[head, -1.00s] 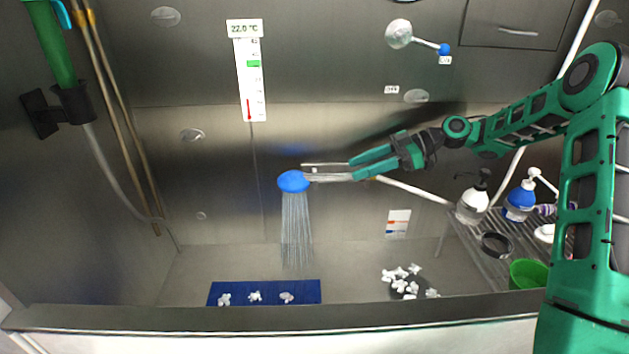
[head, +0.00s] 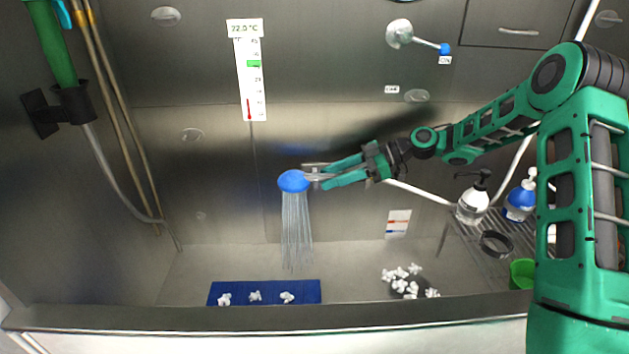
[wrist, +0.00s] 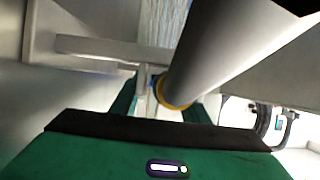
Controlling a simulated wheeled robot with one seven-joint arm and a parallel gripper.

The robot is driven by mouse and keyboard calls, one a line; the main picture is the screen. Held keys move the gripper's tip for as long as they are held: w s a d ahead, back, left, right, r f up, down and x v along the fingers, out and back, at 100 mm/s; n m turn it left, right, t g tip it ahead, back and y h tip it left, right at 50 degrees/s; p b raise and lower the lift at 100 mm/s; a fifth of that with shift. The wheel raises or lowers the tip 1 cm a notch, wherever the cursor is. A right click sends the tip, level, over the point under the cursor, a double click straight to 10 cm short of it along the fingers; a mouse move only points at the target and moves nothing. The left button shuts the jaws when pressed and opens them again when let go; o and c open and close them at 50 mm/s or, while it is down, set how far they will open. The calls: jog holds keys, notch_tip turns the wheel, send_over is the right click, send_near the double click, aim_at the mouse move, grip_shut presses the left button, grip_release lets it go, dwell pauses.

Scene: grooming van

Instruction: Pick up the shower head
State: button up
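The shower head (head: 293,181) has a blue face and hangs in mid-air in front of the back wall. Water streams down from it. My gripper (head: 318,174) is at the shower head's right side, its two fingers apart, one above the other, by the handle. In the wrist view a large grey cylinder with a yellow ring (wrist: 176,102), seemingly the handle, reaches down toward the gap of my gripper (wrist: 158,106). I cannot tell whether the fingers touch it. The handle is partly hidden by the gripper in the head view.
A wire rack (head: 492,262) at right holds pump bottles (head: 473,203) and a green cup (head: 522,273). A blue mat (head: 265,292) with white tufts lies in the tub. A lever valve (head: 400,34) is on the back wall. The tub's front rim (head: 250,317) crosses below.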

aim_at(331, 174)
grip_shut()
jog(key=shift+r, duration=0.15)
jog(key=shift+r, duration=0.5)
jog(key=r, duration=0.3)
jog(key=shift+s+a+r, duration=0.25)
jog(key=shift+s+a, duration=0.05)
jog(key=s+a+r, duration=0.7)
jog(key=a+r, duration=0.1)
jog(key=r, duration=0.3)
jog(key=shift+s+r, duration=0.15)
